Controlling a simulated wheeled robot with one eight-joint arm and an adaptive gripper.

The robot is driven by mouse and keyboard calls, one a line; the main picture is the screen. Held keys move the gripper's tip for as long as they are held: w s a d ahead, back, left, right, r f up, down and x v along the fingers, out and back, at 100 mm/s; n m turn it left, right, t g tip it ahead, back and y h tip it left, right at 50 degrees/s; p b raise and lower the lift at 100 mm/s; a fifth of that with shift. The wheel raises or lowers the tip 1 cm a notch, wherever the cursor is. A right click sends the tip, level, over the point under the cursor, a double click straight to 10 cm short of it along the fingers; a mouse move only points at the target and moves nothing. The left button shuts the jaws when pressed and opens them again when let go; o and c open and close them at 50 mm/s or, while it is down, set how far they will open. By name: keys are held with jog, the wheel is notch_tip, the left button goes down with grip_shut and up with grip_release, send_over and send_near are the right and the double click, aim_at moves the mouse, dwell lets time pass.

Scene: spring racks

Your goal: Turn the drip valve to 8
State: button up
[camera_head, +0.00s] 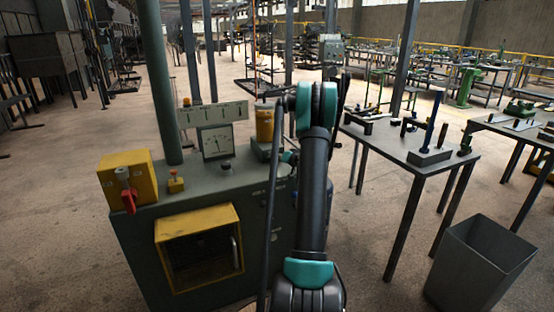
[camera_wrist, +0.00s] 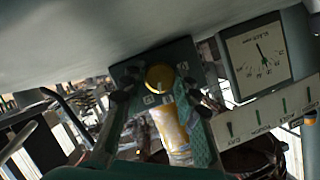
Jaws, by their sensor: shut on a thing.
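The drip valve shows as a round brass-yellow knob (camera_wrist: 159,77) on a dark green plate with small pale number marks around it, in the wrist view. The marks are too small to read and I cannot tell the knob's setting. My gripper (camera_wrist: 158,87) is shut on the knob, with one dark finger at each side of it. An amber cylinder (camera_wrist: 172,130) shows below the knob in the wrist view; it also stands on the green machine (camera_head: 255,192) in the head view (camera_head: 264,122). In the head view my arm hides the valve.
A dial gauge (camera_wrist: 257,58) and a strip of labelled pointers (camera_wrist: 265,116) sit beside the valve. A yellow box with a red handle (camera_head: 127,188) is on the machine's left. A table (camera_head: 390,143) with tools and a grey bin (camera_head: 480,263) stand to the right.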

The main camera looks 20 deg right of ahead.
jog(key=shift+m+y, duration=0.5)
jog(key=shift+m, duration=0.4)
jog(key=shift+t, duration=0.3)
jog(key=o, duration=1.2)
jog(key=shift+c, duration=0.2)
jog(key=shift+s+d, duration=0.1)
jog(key=shift+v, duration=3.85)
